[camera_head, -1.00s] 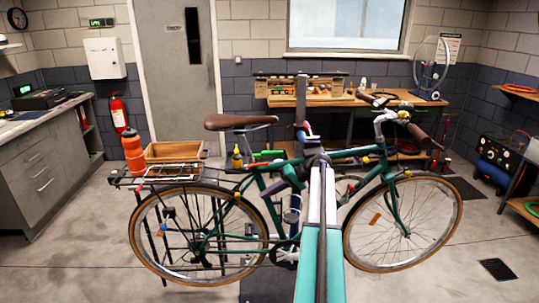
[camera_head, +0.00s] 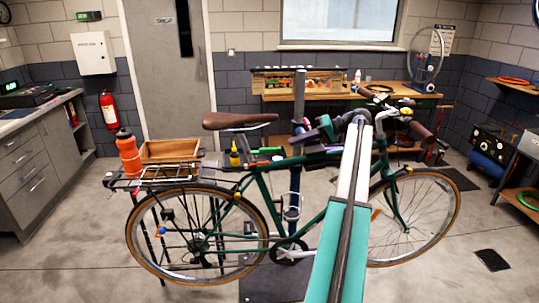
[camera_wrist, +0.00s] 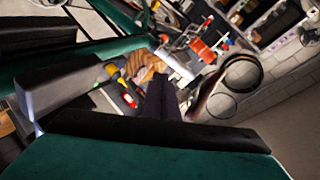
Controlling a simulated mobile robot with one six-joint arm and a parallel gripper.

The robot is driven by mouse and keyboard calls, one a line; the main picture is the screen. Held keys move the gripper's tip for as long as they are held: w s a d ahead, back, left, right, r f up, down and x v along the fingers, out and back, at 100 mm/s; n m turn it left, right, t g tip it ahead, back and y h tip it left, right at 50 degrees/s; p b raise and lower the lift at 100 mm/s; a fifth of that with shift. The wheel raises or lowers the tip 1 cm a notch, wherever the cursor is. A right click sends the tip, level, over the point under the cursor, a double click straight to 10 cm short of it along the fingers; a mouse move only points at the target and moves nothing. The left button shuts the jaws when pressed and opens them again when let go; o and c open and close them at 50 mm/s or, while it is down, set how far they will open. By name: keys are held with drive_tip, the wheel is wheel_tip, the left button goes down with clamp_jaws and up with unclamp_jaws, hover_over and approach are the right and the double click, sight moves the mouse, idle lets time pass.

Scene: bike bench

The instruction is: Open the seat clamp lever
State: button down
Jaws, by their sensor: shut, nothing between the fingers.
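The green bike (camera_head: 330,215) stands side-on in front of me, with its brown saddle (camera_head: 238,120) on the left. The seat clamp area (camera_head: 254,168) is below the saddle, at the top of the seat tube. The clamp lever is too small to make out there. My gripper (camera_head: 302,134) is above the top tube, to the right of the saddle and apart from the seat clamp. It is shut and empty. In the wrist view a green frame tube (camera_wrist: 105,50) crosses the upper left. The clamp lever cannot be made out there either.
A grey stand post (camera_head: 299,100) rises behind the frame. A workbench (camera_head: 400,99) is at the back wall. The floor at left front is clear.

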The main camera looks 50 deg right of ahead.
drive_tip(key=shift+w+a+r, duration=0.1)
drive_tip(key=shift+w+r, duration=0.05)
drive_tip(key=shift+w, duration=0.25)
drive_tip(key=shift+w, duration=0.15)
drive_tip(key=w+a+f+p, duration=0.5)
drive_tip(key=a+f, duration=0.1)
drive_tip(key=a, duration=0.1)
drive_tip(key=shift+w+a+f, duration=0.15)
drive_tip(key=shift+a+f, duration=0.15)
idle(0.5)
